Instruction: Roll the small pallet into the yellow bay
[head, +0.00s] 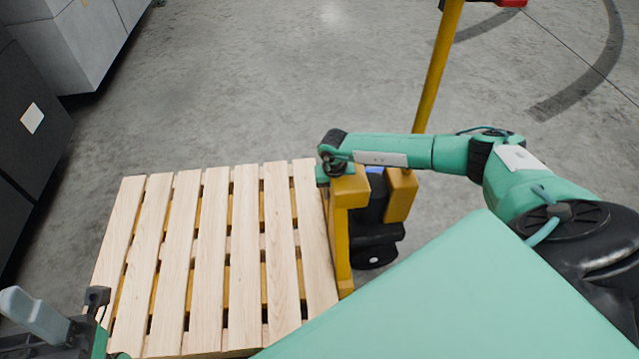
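The wooden pallet (217,265), with pale slats, lies at the lower left. Yellow shows through its gaps. Its right end is beside a yellow pallet truck (343,240) with a dark wheel and a tall yellow handle pole (440,65). My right arm reaches in from the right, and its far end (335,165) is over the truck's yellow body near the pallet's corner; I cannot make out the fingers there. Grey and dark parts of my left arm's end (65,318) show at the lower left by the pallet's near left corner. No yellow bay is visible.
Grey and dark cabinets (60,50) stand along the left edge. The grey concrete floor (240,90) behind the pallet is clear. A dark curved mark (580,95) runs across the floor at the upper right. A red part (510,3) shows at the top edge.

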